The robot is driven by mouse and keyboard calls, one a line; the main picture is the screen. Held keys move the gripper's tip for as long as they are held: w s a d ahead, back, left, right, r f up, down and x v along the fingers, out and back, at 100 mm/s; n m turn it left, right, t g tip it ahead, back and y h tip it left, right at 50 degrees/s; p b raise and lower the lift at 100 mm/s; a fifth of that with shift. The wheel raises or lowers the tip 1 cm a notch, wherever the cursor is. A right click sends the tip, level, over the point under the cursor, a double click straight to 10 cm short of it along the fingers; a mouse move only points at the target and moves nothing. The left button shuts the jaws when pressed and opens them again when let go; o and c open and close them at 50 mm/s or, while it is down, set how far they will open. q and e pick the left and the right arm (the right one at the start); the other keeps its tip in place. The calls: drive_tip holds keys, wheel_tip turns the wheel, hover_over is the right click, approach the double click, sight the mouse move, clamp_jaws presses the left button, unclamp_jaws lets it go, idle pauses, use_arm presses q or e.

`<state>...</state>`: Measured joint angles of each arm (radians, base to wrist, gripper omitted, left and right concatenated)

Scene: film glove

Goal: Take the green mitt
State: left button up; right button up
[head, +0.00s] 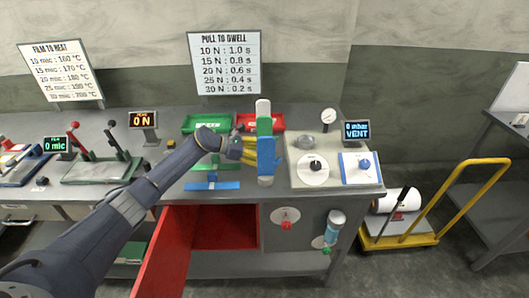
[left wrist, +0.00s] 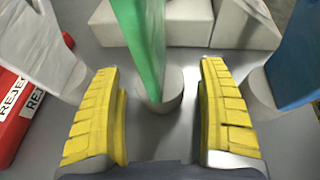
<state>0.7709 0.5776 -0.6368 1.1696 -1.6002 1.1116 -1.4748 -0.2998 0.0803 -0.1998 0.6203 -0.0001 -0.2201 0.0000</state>
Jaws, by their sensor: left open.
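The green mitt (head: 264,126) stands upright between a white mitt (head: 263,107) and a blue mitt (head: 267,155) at the table's middle in the head view. In the left wrist view, the green mitt (left wrist: 143,40) rises from a short grey stand (left wrist: 160,92). My left gripper (head: 249,150) is open, its yellow fingers (left wrist: 163,115) on either side of the stand and the mitt's lower end, with visible gaps. In the head view it partly overlaps the mitts. My right gripper is in neither view.
The white mitt (left wrist: 35,45) and blue mitt (left wrist: 295,55) stand close outside the fingers. A red REJECT tray (left wrist: 12,115) lies at left. A white console with a dial (head: 314,170) is right of the mitts. A red drawer (head: 165,250) hangs open below.

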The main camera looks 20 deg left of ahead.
use_arm(q)
drive_tip(key=shift+w+d, duration=0.1)
drive_tip(key=shift+d, duration=0.1)
drive_tip(key=shift+c, duration=0.4)
clamp_jaws()
idle(0.3)
